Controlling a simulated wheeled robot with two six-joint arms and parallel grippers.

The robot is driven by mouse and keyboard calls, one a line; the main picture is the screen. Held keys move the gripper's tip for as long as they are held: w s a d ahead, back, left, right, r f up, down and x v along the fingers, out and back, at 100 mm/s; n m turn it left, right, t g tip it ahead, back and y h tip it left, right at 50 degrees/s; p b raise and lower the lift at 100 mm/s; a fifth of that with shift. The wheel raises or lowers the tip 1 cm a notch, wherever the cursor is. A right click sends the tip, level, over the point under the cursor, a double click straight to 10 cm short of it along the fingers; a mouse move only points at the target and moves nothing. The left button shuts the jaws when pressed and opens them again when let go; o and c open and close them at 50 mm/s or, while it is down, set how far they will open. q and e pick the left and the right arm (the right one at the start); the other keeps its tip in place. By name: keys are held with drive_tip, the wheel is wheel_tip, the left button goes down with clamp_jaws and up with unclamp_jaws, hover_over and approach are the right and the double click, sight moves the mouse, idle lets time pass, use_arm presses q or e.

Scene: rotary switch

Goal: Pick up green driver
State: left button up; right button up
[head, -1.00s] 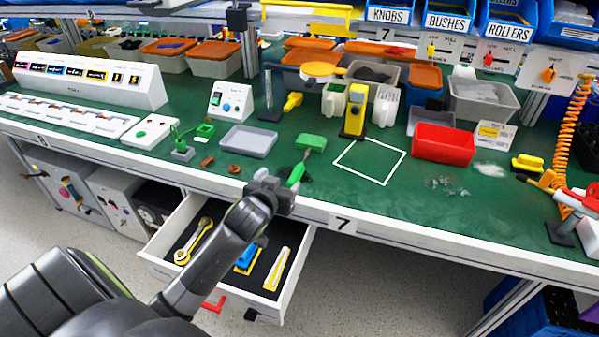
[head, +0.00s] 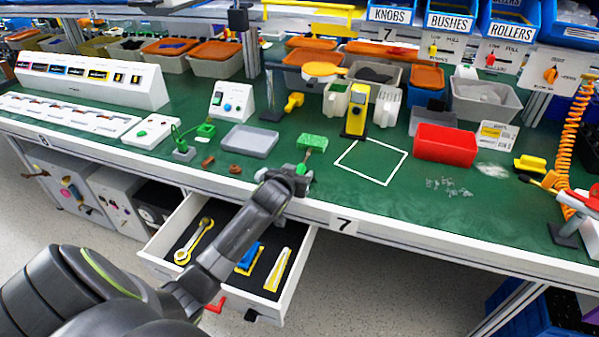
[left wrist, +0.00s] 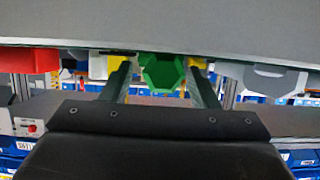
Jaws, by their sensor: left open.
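The green driver (head: 301,169) lies on the green bench mat near the front edge, its thin shaft pointing back toward a green block (head: 312,141). My left gripper (head: 292,177) is at the handle and hides most of it in the head view. In the left wrist view, the hexagonal green handle end of the driver (left wrist: 162,72) shows between the two dark fingers. A gap shows on both sides of the handle, so the left gripper (left wrist: 161,84) is open around it. My right gripper is not in view.
An open drawer (head: 290,290) with a wrench sits below the bench edge. A grey tray (head: 249,141) and small brown parts lie to the left. A white square outline (head: 371,160), a yellow device (head: 355,110) and a red bin (head: 445,145) are to the right.

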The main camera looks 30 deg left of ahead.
use_arm(q)
drive_tip(key=shift+w, duration=0.1)
drive_tip(key=shift+c, duration=0.4)
drive_tip(key=c, duration=1.1)
drive_tip(key=shift+o, duration=0.2)
